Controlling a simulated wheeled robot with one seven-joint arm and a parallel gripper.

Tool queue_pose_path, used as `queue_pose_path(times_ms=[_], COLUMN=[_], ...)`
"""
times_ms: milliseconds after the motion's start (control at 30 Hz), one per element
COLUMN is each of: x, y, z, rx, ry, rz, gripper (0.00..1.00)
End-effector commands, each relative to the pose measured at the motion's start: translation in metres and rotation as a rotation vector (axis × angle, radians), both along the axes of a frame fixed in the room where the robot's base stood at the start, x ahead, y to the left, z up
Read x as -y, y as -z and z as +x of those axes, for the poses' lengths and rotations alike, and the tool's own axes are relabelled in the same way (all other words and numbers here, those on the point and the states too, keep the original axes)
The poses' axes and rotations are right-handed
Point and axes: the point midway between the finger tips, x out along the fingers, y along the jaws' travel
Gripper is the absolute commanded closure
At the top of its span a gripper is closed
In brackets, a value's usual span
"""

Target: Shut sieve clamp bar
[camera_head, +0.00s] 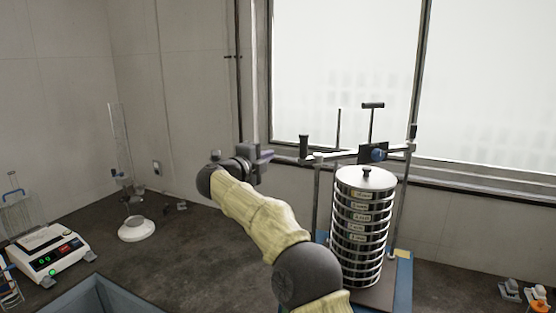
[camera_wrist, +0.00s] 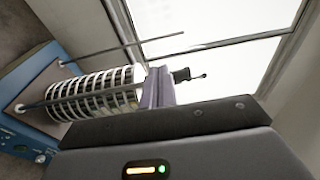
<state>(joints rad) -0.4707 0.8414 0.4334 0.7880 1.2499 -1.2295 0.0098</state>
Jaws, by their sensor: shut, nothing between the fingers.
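The sieve stack (camera_head: 362,225), several silver rings under a lid, stands upright on the shaker. The clamp bar (camera_head: 340,156) runs roughly level above the lid, between the posts' tops. It carries a dark block with a blue knob (camera_head: 377,155) and a black T-handle (camera_head: 373,106). A black grip (camera_head: 304,146) stands at its left end. I cannot tell whether the bar is latched. My gripper (camera_head: 266,156) is shut and empty, left of the bar's left end and apart from it. In the wrist view my fingers (camera_wrist: 158,88) hide part of the shaker's top beside the stack (camera_wrist: 95,95).
The shaker's blue base (camera_head: 402,285) stands on the dark bench. A window (camera_head: 345,70) is behind it. A balance (camera_head: 48,255) and a white-based stand (camera_head: 137,230) are at the left. Small items (camera_head: 522,292) lie at the far right. Bench behind my arm is mostly clear.

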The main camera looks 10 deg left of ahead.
Motion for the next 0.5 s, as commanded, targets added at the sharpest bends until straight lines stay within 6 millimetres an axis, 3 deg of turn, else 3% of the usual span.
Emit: queue_pose_path(times_ms=[300,500], x=[-0.036,-0.043], y=[0.0,0.0], z=[-0.01,-0.013], rx=[0.0,-0.001], ry=[-0.008,-0.016], rz=[0.001,0.0], gripper=[1.0,1.0])
